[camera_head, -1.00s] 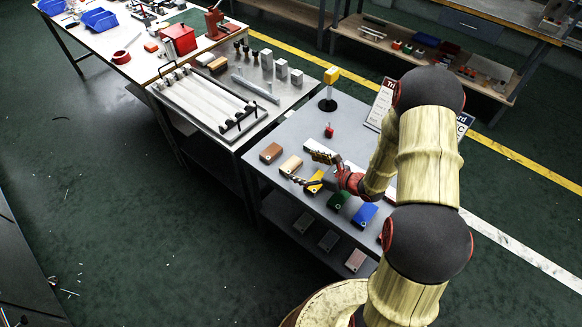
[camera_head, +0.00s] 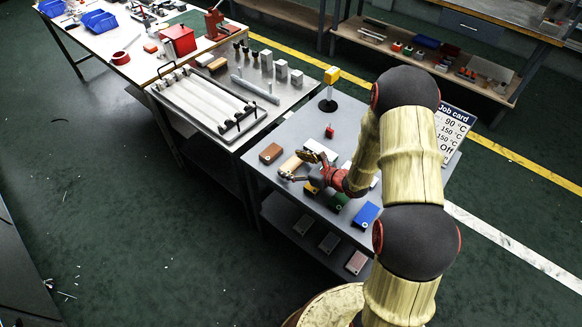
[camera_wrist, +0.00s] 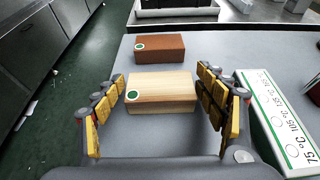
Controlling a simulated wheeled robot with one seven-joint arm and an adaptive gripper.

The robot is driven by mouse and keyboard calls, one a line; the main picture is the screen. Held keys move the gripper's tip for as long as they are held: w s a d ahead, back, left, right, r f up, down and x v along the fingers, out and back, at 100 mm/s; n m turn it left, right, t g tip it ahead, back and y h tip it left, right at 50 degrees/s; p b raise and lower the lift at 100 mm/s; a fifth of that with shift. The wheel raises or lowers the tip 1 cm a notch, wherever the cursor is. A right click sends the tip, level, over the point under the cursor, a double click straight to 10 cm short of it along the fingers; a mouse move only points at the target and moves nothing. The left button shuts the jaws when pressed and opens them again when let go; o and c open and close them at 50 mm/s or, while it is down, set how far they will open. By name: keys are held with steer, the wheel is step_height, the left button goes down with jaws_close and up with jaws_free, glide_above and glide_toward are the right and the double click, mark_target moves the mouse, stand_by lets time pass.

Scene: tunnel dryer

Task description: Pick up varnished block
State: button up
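A pale wood block (camera_wrist: 160,90) with a green round mark lies on the grey table between my fingers in the wrist view. It also shows in the head view (camera_head: 289,165), partly covered by my fingers. My gripper (camera_wrist: 161,84) is open, one finger to each side of this block, with gaps visible. In the head view my gripper (camera_head: 299,167) is low over the block. A red-brown block (camera_wrist: 159,47) with a similar mark lies just beyond it, and also shows in the head view (camera_head: 271,152). I cannot tell by sight which block is varnished.
Yellow (camera_head: 311,188), green (camera_head: 338,201) and blue (camera_head: 366,214) blocks lie along the table's near edge. A white strip with temperature markings (camera_wrist: 279,122) lies right of my gripper. A yellow-topped stand (camera_head: 329,90) and a job card (camera_head: 453,130) stand farther back.

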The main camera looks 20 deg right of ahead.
steer(key=c, duration=0.8)
steer(key=shift+r, duration=0.15)
